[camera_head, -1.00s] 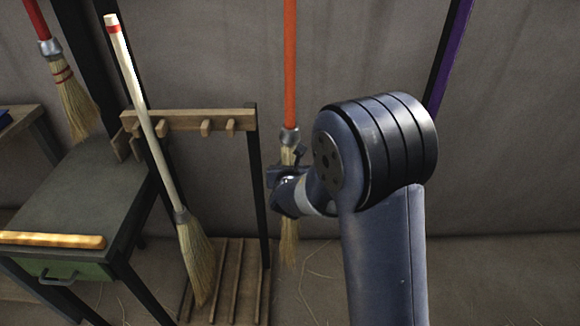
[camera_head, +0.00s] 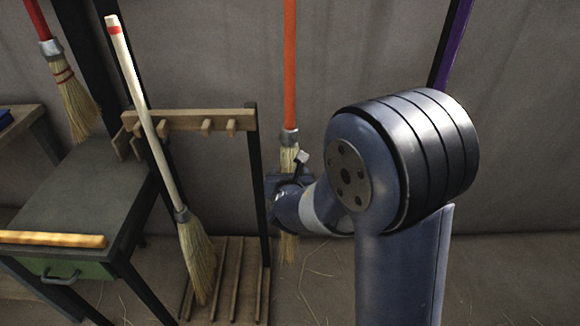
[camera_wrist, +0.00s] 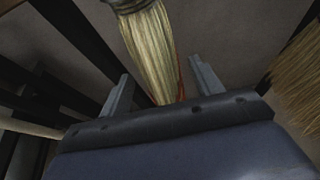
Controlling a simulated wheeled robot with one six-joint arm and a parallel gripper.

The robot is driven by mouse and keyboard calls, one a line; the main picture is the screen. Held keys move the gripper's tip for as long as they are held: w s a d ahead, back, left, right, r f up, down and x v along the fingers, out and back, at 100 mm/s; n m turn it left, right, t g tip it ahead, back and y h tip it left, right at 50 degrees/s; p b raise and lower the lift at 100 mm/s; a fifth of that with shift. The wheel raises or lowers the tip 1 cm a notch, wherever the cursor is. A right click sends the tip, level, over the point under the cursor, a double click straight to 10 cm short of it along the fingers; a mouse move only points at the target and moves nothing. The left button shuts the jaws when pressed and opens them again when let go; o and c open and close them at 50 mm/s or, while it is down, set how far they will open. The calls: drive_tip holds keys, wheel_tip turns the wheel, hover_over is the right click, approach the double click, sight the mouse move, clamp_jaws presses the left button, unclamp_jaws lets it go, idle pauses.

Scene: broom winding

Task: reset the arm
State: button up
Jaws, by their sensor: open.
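My gripper (camera_head: 287,180) is in the middle of the head view, in front of the bristles of an orange-handled broom (camera_head: 290,75). My forearm partly hides it there. In the wrist view, my gripper (camera_wrist: 163,78) is open with its two grey fingers spread apart. Pale broom bristles (camera_wrist: 150,45) show beyond and between the fingers; I see nothing clamped. A white-handled broom (camera_head: 150,125) with a red band near its top leans at the wooden rack (camera_head: 190,119), head down.
A dark table (camera_head: 80,190) with a yellow-brown rod (camera_head: 50,239) stands at left. Another red-handled broom (camera_head: 72,100) hangs upper left. A purple pole (camera_head: 453,40) stands at upper right. Brown bristles (camera_wrist: 302,75) show at right in the wrist view. The floor at right is mostly clear.

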drive_tip(key=v, duration=0.5)
drive_tip(key=shift+p, duration=0.3)
drive_tip(key=shift+w, duration=0.1)
drive_tip(key=x, duration=1)
drive_tip(key=shift+w+r, duration=0.15)
drive_tip(key=shift+w, duration=0.1)
drive_tip(key=shift+s+r, duration=0.25)
drive_tip(key=shift+s, duration=0.25)
